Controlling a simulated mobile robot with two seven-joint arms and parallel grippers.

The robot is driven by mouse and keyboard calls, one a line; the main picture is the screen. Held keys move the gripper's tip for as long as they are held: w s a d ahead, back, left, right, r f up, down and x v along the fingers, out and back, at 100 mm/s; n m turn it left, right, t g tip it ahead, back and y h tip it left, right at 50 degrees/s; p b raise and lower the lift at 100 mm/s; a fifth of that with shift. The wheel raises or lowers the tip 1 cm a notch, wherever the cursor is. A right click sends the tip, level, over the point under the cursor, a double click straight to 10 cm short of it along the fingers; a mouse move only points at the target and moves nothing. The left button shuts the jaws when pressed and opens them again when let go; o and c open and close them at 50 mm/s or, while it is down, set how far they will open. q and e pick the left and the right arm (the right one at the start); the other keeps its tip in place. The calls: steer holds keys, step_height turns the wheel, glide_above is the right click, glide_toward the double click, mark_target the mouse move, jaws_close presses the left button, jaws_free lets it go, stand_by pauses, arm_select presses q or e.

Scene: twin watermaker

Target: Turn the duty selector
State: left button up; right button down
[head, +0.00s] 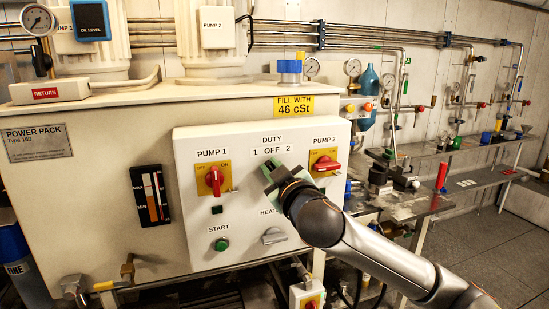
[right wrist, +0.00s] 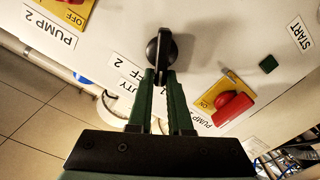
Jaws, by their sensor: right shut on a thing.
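The duty selector is a black rotary knob (right wrist: 160,48) on the white control panel (head: 262,247), below the "DUTY 1 OFF 2" lettering. My right gripper (right wrist: 160,74) has its green fingers close together on the knob's near end in the right wrist view. In the head view the right gripper (head: 272,174) reaches the panel just under the lettering, and it hides the knob. I cannot tell which mark the knob points to. My left gripper is not in view.
The red PUMP 1 switch (head: 214,179) is left of the gripper and the red PUMP 2 switch (head: 325,163) right of it. Below are the green START button (head: 221,245) and a grey heater knob (head: 274,236). A bench (head: 472,146) with bottles stands right.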

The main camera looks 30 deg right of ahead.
steer(key=shift+a+n+p, duration=0.2)
steer(key=shift+n+p, duration=0.4)
steer(key=shift+n, duration=0.3)
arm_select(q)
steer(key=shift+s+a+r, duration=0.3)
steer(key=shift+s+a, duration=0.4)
arm_select(e)
steer(key=shift+f+n, duration=0.15)
steer(key=shift+n, duration=0.25)
steer(key=c, duration=0.8)
jaws_free()
steer(key=shift+c, duration=0.2)
steer(key=shift+s+a, duration=0.1)
